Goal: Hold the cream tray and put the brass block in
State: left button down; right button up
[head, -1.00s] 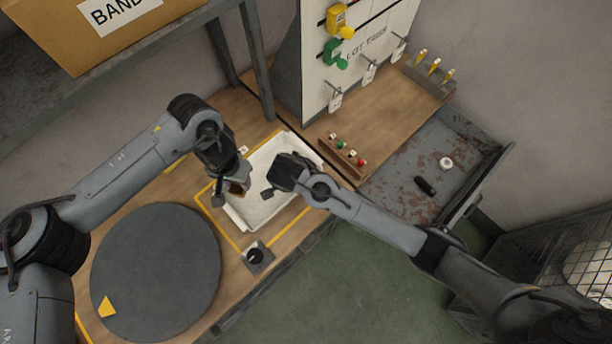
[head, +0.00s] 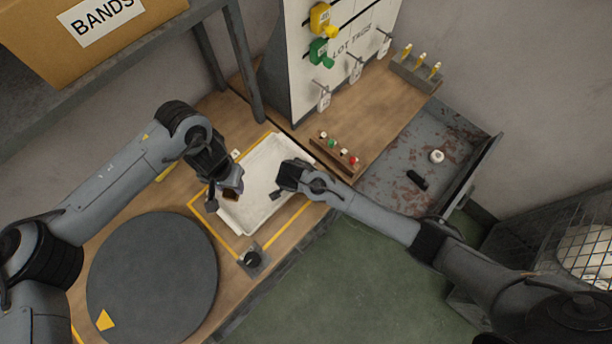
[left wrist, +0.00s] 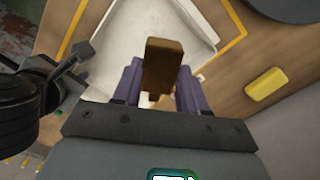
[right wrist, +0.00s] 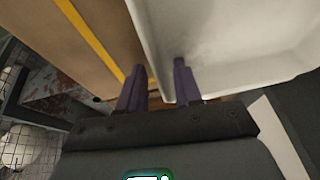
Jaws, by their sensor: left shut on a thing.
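The cream tray (head: 262,172) lies on the wooden bench inside a yellow outline and looks empty inside. My left gripper (head: 222,203) is shut on the brass block (left wrist: 160,62), which sticks out between its fingers. In the head view the block (head: 231,196) is above the tray's left edge. My right gripper (right wrist: 157,88) is at the tray's right side. In the right wrist view one finger is inside the tray and the other outside, with the tray wall between them. The fingers are apart, and I cannot see contact with the wall.
A dark round turntable (head: 152,275) is at front left, and a small knob unit (head: 252,259) sits before the tray. A wooden rack (head: 335,158) with coloured pegs stands right of the tray. A yellow block (left wrist: 267,84) lies on the bench. A shelf post (head: 244,60) rises behind.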

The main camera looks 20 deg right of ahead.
grip_shut()
dwell(0.4)
pick_arm(q)
jog(key=m, duration=0.2)
jog(key=shift+w+m, duration=0.1)
jog(key=shift+m, duration=0.2)
jog(key=m, duration=0.1)
jog(key=f+m, duration=0.1)
jog(key=m, duration=0.1)
jog(key=shift+a, duration=0.35)
send_over(238, 208)
jog(key=shift+m, duration=0.4)
notch_tip(238, 208, down, 7)
jog(key=shift+f, duration=2.35)
